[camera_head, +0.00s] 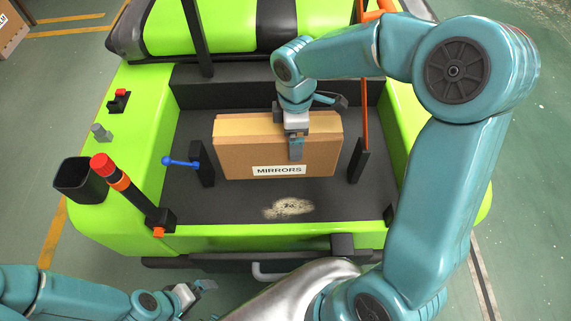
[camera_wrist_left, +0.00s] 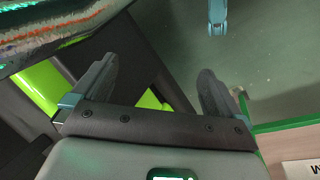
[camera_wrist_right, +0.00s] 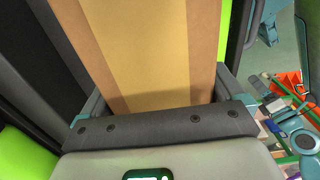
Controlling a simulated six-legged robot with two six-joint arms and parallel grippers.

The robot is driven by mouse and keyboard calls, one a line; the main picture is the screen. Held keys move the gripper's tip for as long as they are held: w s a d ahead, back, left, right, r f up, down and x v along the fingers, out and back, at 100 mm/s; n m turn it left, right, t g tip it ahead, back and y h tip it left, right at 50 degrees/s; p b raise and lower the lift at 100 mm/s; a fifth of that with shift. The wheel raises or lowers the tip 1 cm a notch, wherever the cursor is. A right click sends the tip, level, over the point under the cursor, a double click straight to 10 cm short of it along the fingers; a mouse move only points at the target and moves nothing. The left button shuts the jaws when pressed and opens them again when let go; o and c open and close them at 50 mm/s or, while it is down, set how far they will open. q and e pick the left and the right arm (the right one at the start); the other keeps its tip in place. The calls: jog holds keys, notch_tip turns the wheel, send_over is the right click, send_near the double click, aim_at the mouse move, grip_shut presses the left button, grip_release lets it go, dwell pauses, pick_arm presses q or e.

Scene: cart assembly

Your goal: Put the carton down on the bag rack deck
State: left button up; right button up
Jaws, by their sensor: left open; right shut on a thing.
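The carton (camera_head: 280,151) is a brown cardboard box with a "MIRRORS" label, in the middle of the head view. It is over or on the dark bag rack deck (camera_head: 240,206) at the rear of the green cart; I cannot tell whether its bottom touches. My right gripper (camera_head: 296,146) is shut on the carton from above, across its top edge. In the right wrist view the carton (camera_wrist_right: 150,45) fills the space between the fingers. My left gripper (camera_head: 200,288) is low at the bottom left, open and empty, away from the carton. Its spread fingers show in the left wrist view (camera_wrist_left: 158,90).
Black posts stand on both sides of the deck, with a blue-handled lever (camera_head: 180,162) at left and an orange bar (camera_head: 362,130) at right. A red-topped post (camera_head: 104,166) and a black cup (camera_head: 77,179) are at the left corner.

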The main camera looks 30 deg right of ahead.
notch_tip(320, 180, down, 4)
jog(key=shift+w+f, duration=0.1)
jog(key=shift+w, duration=0.05)
notch_tip(320, 180, down, 4)
jog(key=shift+r+b, duration=0.2)
jog(key=shift+b, duration=0.1)
